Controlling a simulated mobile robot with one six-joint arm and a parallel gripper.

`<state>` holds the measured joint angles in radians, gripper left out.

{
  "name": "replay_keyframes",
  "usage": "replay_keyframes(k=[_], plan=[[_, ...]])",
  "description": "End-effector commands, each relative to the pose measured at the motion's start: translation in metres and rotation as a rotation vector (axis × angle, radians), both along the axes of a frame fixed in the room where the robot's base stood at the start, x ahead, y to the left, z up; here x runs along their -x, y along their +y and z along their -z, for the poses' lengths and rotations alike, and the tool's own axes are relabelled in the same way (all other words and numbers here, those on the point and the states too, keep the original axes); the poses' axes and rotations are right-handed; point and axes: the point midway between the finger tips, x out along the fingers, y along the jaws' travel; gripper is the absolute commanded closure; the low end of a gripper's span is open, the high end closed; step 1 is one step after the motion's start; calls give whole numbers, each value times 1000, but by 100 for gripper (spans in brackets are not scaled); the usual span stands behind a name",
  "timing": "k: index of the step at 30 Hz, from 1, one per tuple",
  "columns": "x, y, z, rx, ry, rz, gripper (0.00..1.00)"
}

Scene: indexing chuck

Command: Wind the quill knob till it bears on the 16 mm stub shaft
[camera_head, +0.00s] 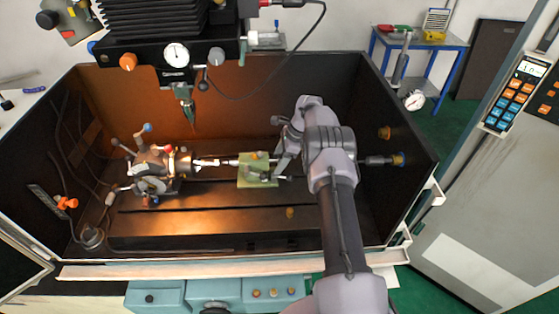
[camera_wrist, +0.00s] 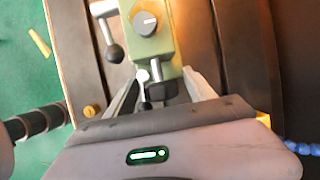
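The indexing chuck (camera_head: 182,163) stands left on the machine table and holds the pale stub shaft (camera_head: 207,162), which points right. The green tailstock (camera_head: 257,174) stands right of it, its quill side toward the shaft. Whether the quill tip touches the shaft is too small to tell. My gripper (camera_head: 285,153) is at the tailstock's right end. In the wrist view, the fingers of my gripper (camera_wrist: 160,92) are apart, either side of a dark knob (camera_wrist: 165,90) at the end of the green tailstock (camera_wrist: 150,45). No finger contact is clear; the knob's lower part is hidden by my gripper.
A black ball lever (camera_wrist: 112,50) sticks out beside the tailstock, and a smaller ball-ended lever (camera_wrist: 144,92) lies between the fingers. The spindle head (camera_head: 175,60) hangs above. Dark enclosure walls (camera_head: 395,125) surround the slotted table (camera_head: 220,210), whose front is mostly clear.

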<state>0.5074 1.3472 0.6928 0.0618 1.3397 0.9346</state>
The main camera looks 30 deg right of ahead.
Motion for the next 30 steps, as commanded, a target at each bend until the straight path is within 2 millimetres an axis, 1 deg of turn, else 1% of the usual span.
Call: replay_keyframes(k=[5, 8, 11, 18, 21, 25, 27, 30], plan=[[0, -1, 0, 1, 0, 0, 37], [1, -4, -8, 2, -2, 1, 37], [5, -11, -31, 1, -3, 2, 37], [21, -39, -107, 2, -3, 2, 37], [26, -47, -132, 2, -2, 1, 37], [31, -55, -153, 0, -1, 1, 37], [33, -57, -159, 0, -1, 0, 37], [34, -58, -161, 1, -1, -1, 37]])
